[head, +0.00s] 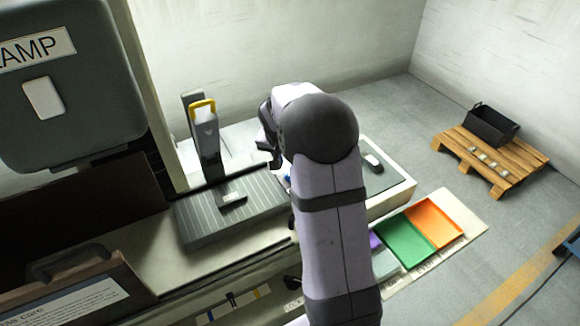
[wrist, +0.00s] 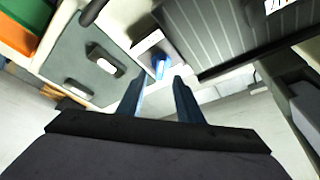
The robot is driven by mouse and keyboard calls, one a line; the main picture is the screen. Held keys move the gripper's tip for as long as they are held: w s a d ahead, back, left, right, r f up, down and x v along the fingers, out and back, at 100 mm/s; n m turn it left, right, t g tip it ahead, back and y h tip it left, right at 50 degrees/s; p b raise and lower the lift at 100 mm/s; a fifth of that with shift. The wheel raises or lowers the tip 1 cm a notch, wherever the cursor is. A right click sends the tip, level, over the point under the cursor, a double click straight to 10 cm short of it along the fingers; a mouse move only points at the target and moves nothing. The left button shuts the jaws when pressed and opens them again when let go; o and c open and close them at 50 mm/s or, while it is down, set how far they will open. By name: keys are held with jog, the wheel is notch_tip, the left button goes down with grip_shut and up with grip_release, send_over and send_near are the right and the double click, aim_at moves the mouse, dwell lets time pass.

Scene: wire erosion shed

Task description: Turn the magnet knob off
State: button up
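My gripper (wrist: 159,82) is open and empty in the wrist view, its two dark blue fingers apart. A small blue piece (wrist: 160,67) shows just beyond the fingertips, on a white square patch. Only a sliver of blue (head: 287,178) shows beside my arm in the head view. A dark knob-like piece (head: 292,283) sits at the bench front above a partly hidden label. A dark elongated piece (wrist: 94,11) is at the wrist view's top. I cannot tell which is the magnet knob or how it is turned. My fingertips are hidden in the head view.
A ribbed dark plate (head: 190,226) bears a small dark block (head: 232,198). A yellow-topped grey device (head: 205,130) stands behind it. Green (head: 403,243) and orange (head: 432,222) trays lie right. A grey mat (wrist: 75,50) holds small blocks. A pallet (head: 520,168) is far right.

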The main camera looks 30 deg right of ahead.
jog(key=shift+p+x, duration=0.75)
jog(key=shift+x, duration=1.8)
grip_shut()
